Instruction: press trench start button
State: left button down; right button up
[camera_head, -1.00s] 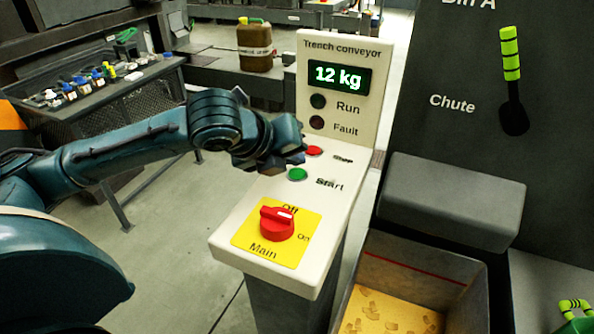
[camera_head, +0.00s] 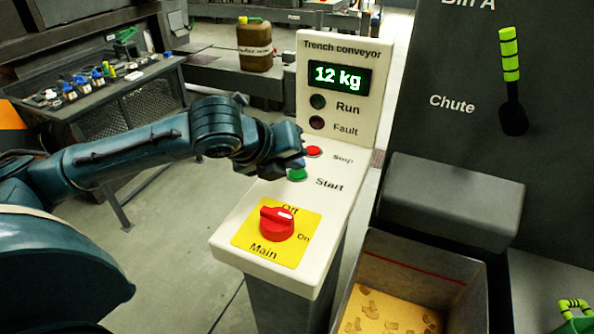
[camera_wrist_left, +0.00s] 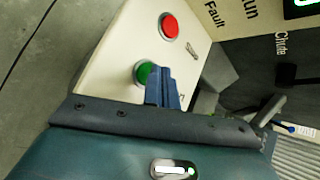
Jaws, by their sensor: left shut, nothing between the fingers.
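The green Start button (camera_head: 297,175) sits on the sloping white top of the trench conveyor panel (camera_head: 222,243). My left gripper (camera_head: 298,164) is shut and empty, with its fingertips right at the green button and partly covering it. In the left wrist view the shut fingers (camera_wrist_left: 163,88) overlap the right side of the green button (camera_wrist_left: 141,72); I cannot tell whether they touch it. The red Stop button (camera_head: 313,152) lies just behind. The display (camera_head: 340,77) reads 12 kg, and the Run lamp (camera_head: 318,102) and Fault lamp (camera_head: 317,123) look dark. My right gripper is out of view.
The red Main switch (camera_head: 277,224) on its yellow plate is at the panel's front. A bin (camera_head: 392,262) with yellowish contents stands right of the panel. A black chute lever (camera_head: 512,85) with a green-striped grip is further right. A cluttered bench (camera_head: 140,78) stands at back left.

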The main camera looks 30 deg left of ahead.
pick_arm(q)
jog(key=shift+f, duration=0.5)
dwell(0.5)
jog(key=shift+r, duration=0.1)
jog(key=shift+r+p, duration=0.85)
jog(key=shift+p, duration=0.4)
